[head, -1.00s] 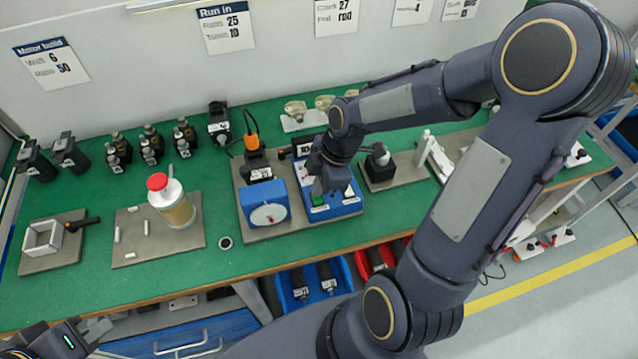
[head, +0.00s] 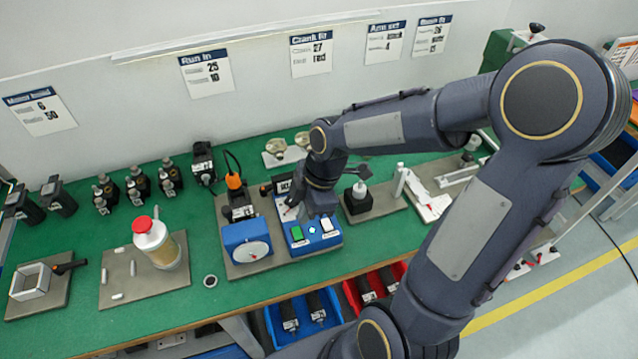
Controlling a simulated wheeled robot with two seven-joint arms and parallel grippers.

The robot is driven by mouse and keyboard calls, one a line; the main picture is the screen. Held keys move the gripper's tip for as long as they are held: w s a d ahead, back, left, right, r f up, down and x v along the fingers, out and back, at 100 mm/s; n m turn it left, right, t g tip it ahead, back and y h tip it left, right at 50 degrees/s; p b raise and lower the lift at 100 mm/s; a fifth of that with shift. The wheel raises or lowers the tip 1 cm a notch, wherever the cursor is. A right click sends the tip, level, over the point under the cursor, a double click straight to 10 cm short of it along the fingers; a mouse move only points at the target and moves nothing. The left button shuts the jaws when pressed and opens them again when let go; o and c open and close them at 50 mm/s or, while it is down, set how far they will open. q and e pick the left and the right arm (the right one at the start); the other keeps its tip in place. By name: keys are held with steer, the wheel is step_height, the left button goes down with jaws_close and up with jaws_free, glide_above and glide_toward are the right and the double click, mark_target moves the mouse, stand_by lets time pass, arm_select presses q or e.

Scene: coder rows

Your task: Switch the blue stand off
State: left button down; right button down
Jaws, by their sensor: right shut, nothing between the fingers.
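The blue stand (head: 318,244) is a blue control box on a grey base plate, mid-bench. Its sloped top carries a green button (head: 296,233), a white button (head: 326,225) and, between them, a small pale round lamp (head: 312,230) that looks lit. A blue box with a round white dial (head: 249,251) stands on the same plate, to its left. My right gripper (head: 308,208) is shut and empty, just above and behind the buttons. It hides the back of the blue box; I cannot tell whether it touches it. My left gripper is out of view.
A red-capped bottle (head: 152,240) stands on a plate to the left. An orange-topped motor (head: 236,190) with a cable is behind the dial box. A black block with a white knob (head: 358,198) is close on the right. Blue and red bins (head: 300,318) sit below the bench edge.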

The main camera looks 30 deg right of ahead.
step_height(320, 180, up, 7)
glide_above(296, 230)
steer(key=s+d, duration=0.3)
steer(key=shift+w+r, duration=0.15)
steer(key=shift+w, duration=0.05)
steer(key=shift+w+d+r+b, duration=0.15)
steer(key=shift+w+d+b, duration=0.2)
steer(key=shift+b, duration=0.6)
steer(key=x, duration=1.2)
steer(key=shift+d+f, duration=0.3)
steer(key=shift+f, duration=0.15)
steer(key=shift+w+f, duration=0.15)
steer(key=shift+f, duration=0.45)
